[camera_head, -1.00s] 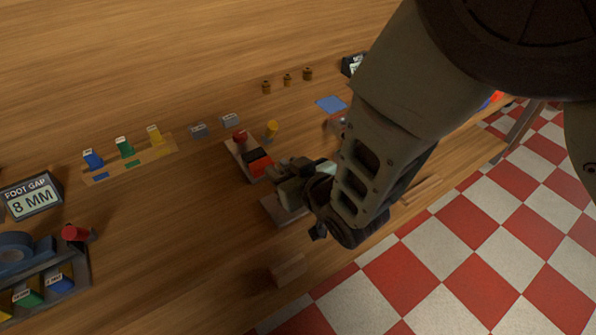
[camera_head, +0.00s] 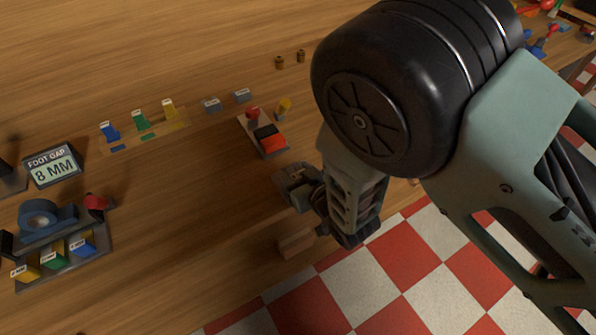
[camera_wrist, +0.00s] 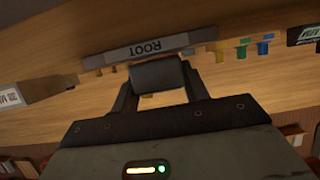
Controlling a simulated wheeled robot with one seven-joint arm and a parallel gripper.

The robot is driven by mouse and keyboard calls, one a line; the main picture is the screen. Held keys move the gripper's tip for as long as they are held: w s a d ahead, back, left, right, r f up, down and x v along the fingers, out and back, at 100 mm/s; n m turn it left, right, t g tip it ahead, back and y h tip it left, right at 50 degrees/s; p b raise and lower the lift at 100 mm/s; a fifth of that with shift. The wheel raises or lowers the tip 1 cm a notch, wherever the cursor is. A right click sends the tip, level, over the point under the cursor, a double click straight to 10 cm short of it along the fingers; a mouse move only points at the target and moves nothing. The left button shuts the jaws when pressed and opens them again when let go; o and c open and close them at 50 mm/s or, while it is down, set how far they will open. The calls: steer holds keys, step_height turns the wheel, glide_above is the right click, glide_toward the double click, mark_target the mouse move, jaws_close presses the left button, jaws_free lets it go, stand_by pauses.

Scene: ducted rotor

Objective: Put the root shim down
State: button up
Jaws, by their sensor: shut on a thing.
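The root shim (camera_wrist: 150,50) is a long grey bar with a "ROOT" label. In the wrist view it lies crosswise just beyond my fingertips. A dark grey block (camera_wrist: 157,76), seemingly its grip, sits between the two fingers of my gripper (camera_wrist: 160,88), which are shut on it. In the head view my gripper (camera_head: 297,182) is low near the front edge of the table, right of the middle. The shim is hard to make out there, and I cannot tell whether it touches the table.
A wooden block (camera_head: 296,243) lies at the front edge. A rack (camera_head: 145,136) with coloured tabs, a "FOOT GAP 8 MM" display (camera_head: 52,165) and a shim holder (camera_head: 100,252) are left. Bare wood lies between.

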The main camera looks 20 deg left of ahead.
steer(key=shift+f, duration=0.2)
steer(key=o, duration=1)
steer(key=v, duration=1.7)
steer(key=shift+s+d+r, duration=0.1)
steer(key=shift+s+r, duration=0.05)
steer(key=shift+b, duration=0.3)
